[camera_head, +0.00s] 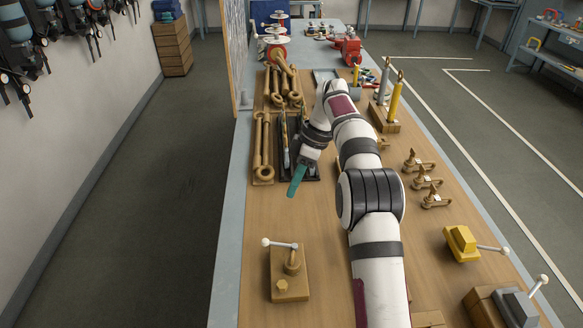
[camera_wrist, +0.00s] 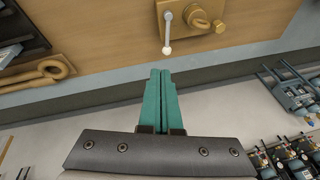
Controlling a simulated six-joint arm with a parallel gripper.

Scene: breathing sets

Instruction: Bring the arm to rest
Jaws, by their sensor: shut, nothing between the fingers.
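My gripper (camera_head: 297,180) has teal fingers and hangs above the wooden bench top, in front of the black tray at the left side of the bench. In the wrist view, my gripper (camera_wrist: 160,72) shows its two fingers pressed together with nothing between them. My white arm reaches up the middle of the bench from the near edge, bends at the far end and comes back down to the left.
A wooden block with a white-knobbed lever (camera_head: 290,272) stands nearer on the bench. The black tray (camera_head: 312,172) and wooden wrench-like pieces (camera_head: 262,150) lie behind the gripper. Small brass pieces (camera_head: 425,180), a yellow clamp (camera_head: 462,243) and upright cylinders (camera_head: 395,100) stand to the right.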

